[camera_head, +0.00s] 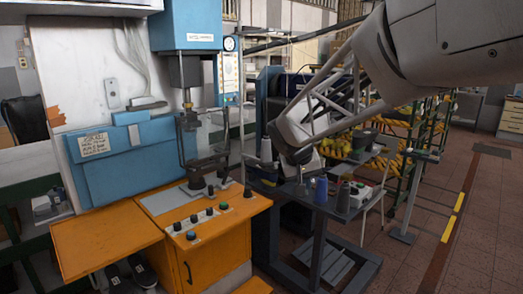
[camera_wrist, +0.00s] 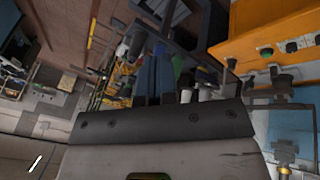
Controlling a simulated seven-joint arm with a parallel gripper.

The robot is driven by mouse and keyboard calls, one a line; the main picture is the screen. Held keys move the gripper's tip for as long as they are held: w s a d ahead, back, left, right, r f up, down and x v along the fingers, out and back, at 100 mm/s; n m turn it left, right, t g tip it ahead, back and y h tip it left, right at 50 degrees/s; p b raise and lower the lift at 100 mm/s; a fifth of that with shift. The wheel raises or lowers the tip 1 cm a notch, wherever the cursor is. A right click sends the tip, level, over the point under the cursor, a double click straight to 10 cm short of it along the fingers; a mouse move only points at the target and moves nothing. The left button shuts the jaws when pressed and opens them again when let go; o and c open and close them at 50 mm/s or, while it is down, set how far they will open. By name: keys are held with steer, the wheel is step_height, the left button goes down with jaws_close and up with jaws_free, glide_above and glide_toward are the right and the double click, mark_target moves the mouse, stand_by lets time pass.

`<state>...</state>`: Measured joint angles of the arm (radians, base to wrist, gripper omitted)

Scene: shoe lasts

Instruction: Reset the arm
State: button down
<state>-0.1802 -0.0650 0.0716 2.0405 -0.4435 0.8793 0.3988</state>
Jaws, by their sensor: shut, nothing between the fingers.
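My arm reaches in from the upper right of the head view. My gripper (camera_head: 301,180) hangs at its end, above or in front of the dark side table (camera_head: 320,205); the exact gap cannot be told. It is shut, and no held object shows. In the wrist view the gripper's wide grey body fills the lower middle, and its short dark fingers (camera_wrist: 166,97) show only partly above the edge.
An orange cabinet (camera_head: 208,253) with control knobs and a blue press (camera_head: 187,25) stand at the left. Spools, including a blue one (camera_head: 321,190), stand on the side table. Green racks (camera_head: 408,150) stand behind. The brick-coloured floor (camera_head: 480,235) at the right is mostly clear.

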steer(key=s+d+f+y, duration=0.1)
steer(key=s+d+f, duration=0.1)
steer(key=s, duration=1.5)
steer(key=s+d+f+g+y, duration=0.1)
steer(key=s+d+f+y, duration=0.1)
steer(key=s, duration=1.6)
steer(key=shift+s+d+f+m, duration=0.3)
steer(key=shift+d+f, duration=0.5)
steer(key=shift+d, duration=0.35)
steer(key=shift+w, duration=0.1)
